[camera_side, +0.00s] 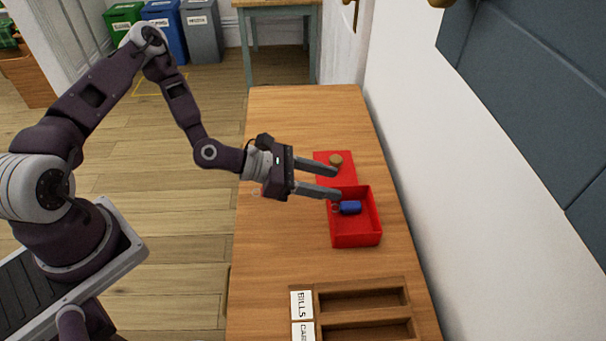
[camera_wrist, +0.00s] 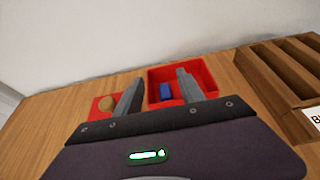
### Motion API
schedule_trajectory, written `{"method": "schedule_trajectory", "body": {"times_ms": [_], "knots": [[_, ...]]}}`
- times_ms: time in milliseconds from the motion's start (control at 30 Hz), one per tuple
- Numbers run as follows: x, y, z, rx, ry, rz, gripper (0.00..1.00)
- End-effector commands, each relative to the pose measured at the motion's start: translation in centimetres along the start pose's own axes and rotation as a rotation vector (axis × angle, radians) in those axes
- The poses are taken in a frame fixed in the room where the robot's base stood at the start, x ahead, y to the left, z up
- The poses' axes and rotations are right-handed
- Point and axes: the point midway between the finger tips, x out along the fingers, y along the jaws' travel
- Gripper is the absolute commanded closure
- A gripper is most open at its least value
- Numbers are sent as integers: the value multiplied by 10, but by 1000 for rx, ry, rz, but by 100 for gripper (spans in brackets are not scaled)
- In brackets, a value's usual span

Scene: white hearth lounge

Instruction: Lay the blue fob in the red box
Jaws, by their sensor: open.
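The blue fob (camera_side: 350,208) lies inside the red box (camera_side: 356,240), near its left wall, with a small ring at its left end. The fob (camera_wrist: 165,92) and the box (camera_wrist: 212,86) also show in the wrist view. My gripper (camera_side: 338,182) is open, with nothing between its fingers. Its fingers reach over the box's far left corner and the flat red piece beside it. In the wrist view, my gripper (camera_wrist: 161,77) has one finger left of the box and the other in front of it, partly hiding its inside.
A flat red piece (camera_side: 322,158) with a round brown object (camera_side: 335,159) on it lies just beyond the box. A wooden sorter (camera_side: 362,314) with labelled slots stands at the near end of the table (camera_side: 275,255). A white wall (camera_side: 440,170) runs along the right.

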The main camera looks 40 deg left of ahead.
Motion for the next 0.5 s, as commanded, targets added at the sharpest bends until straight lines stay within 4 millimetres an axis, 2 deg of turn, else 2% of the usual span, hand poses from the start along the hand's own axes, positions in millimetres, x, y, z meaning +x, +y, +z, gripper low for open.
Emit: {"method": "schedule_trajectory", "body": {"times_ms": [33,100,200,333,500], "knots": [[-16,1,0,-3,0,4,54],[-35,2,0,-3,0,5,54],[-56,1,0,-2,-1,4,54],[-72,0,0,1,-1,1,54],[-76,0,0,2,-1,1,54]]}}
